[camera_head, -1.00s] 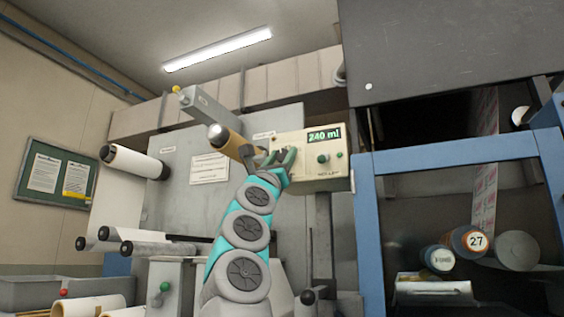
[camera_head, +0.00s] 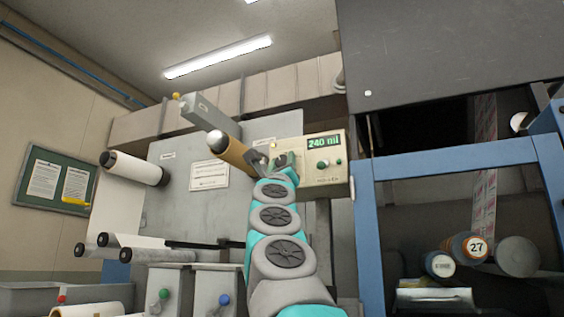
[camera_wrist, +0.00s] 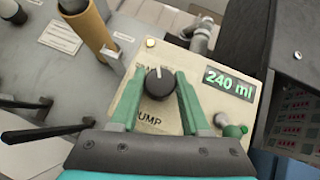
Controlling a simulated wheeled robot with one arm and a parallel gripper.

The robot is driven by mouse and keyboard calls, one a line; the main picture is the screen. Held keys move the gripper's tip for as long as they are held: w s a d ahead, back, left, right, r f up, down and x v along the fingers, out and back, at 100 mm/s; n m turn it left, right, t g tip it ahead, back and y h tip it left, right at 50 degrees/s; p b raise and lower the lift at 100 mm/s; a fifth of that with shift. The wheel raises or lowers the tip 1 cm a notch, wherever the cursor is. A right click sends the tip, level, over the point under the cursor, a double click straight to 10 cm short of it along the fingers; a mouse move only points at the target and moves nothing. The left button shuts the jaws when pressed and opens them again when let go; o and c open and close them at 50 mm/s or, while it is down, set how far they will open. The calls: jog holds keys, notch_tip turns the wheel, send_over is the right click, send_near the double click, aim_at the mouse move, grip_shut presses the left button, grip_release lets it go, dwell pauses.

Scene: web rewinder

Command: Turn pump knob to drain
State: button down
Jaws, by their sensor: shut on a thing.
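The pump knob (camera_wrist: 159,83) is a round black dial with a white mark pointing roughly up in the wrist view. It sits on a cream control panel (camera_wrist: 160,50) with the word PUMP below it; lettering above it is partly covered. My gripper (camera_wrist: 160,80) has its green fingers shut on the knob, one on each side. In the head view my gripper (camera_head: 285,160) is at the left part of the panel (camera_head: 340,182), and hides the knob there. A green display (camera_wrist: 229,83) on the panel reads 240 ml.
Right of the knob are a small green button (camera_wrist: 243,129) and a green knob (camera_wrist: 233,131). A brown roll (camera_head: 233,152) sticks out just left of my gripper. The blue machine frame (camera_head: 450,155) stands to the right.

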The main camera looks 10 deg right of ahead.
jog(key=shift+s+r+n+y+p, duration=0.15)
jog(key=shift+n+y+p, duration=0.45)
jog(key=shift+n+y, duration=0.5)
jog(key=shift+w+r+n+y+p, duration=0.1)
jog(key=shift+n+y+p, duration=0.5)
jog(key=shift+n+y, duration=0.5)
jog(key=shift+n, duration=0.4)
jog(key=shift+f+n+y+p, duration=0.2)
jog(key=shift+n+y+p, duration=0.15)
jog(key=shift+y, duration=0.25)
jog(key=shift+c, duration=1.9)
grip_release()
jog(key=shift+f, duration=0.1)
